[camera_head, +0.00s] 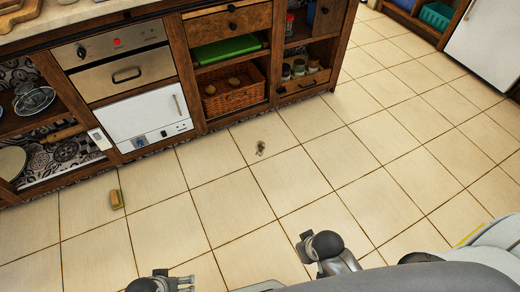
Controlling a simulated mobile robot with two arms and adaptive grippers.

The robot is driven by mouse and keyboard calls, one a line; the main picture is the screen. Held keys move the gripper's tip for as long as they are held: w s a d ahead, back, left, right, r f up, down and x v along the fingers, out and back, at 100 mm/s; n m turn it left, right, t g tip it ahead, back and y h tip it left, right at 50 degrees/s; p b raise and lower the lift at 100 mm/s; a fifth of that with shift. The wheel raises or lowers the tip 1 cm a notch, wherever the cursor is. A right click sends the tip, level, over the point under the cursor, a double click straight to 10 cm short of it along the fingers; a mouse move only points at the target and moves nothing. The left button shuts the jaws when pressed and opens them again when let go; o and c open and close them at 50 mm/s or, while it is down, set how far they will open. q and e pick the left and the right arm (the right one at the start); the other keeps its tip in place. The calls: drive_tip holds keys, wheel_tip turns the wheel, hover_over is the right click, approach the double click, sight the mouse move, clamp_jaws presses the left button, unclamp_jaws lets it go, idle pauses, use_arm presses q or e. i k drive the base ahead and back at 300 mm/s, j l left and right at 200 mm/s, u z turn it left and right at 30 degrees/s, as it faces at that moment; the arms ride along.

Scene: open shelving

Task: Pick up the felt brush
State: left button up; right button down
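A small block with a tan-brown face and a yellow-green edge, which looks like the felt brush (116,199), lies on the tiled floor at the left, in front of the lower cabinets. My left gripper (175,283) shows only in part at the bottom edge, to the right of the brush and nearer to me, clearly apart from it. Its fingers are mostly cut off by the frame. My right gripper (306,246) is at the lower middle, well to the right of the brush and over the floor. I cannot tell whether either gripper is open or shut.
A small grey-brown object (260,148) lies on the floor near the middle. Wooden cabinets with an oven (112,74), a white appliance (143,119) and a wicker basket (233,92) line the back. The floor (330,150) between is mostly clear.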

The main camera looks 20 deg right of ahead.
sight(116, 200)
drive_tip(key=u, duration=1.15)
drive_tip(key=i+j, duration=0.25)
drive_tip(key=i, duration=0.2)
drive_tip(key=i+j+z, duration=0.15)
drive_tip(key=i, duration=0.35)
drive_tip(key=j, duration=0.1)
